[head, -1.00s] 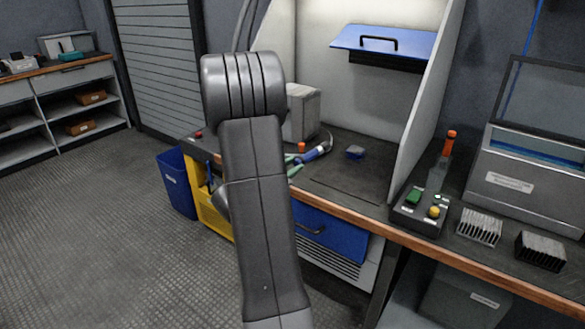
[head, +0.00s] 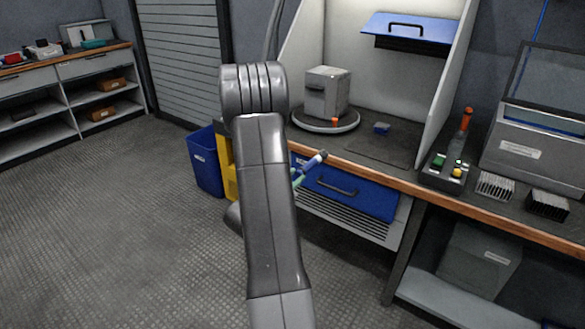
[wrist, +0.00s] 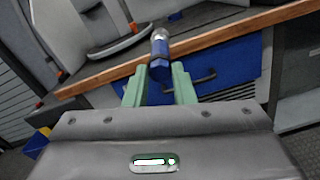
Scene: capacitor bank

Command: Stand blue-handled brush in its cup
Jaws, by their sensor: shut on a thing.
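The blue-handled brush (head: 315,161) is held in front of the bench edge, near the blue drawer, in the head view. In the wrist view the brush's blue handle (wrist: 160,70) sits between the green fingers, and its grey and dark end points away from me toward the bench edge. My gripper (wrist: 159,82) is shut on the handle. In the head view my arm hides most of the gripper (head: 298,177), with only a bit of green finger showing. I cannot make out a cup in either view.
A grey box (head: 327,92) stands on a round base on the bench. A small blue block (head: 382,128) lies to its right. A blue bin (head: 205,160) stands on the floor at left, beside something yellow. Open floor lies at left.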

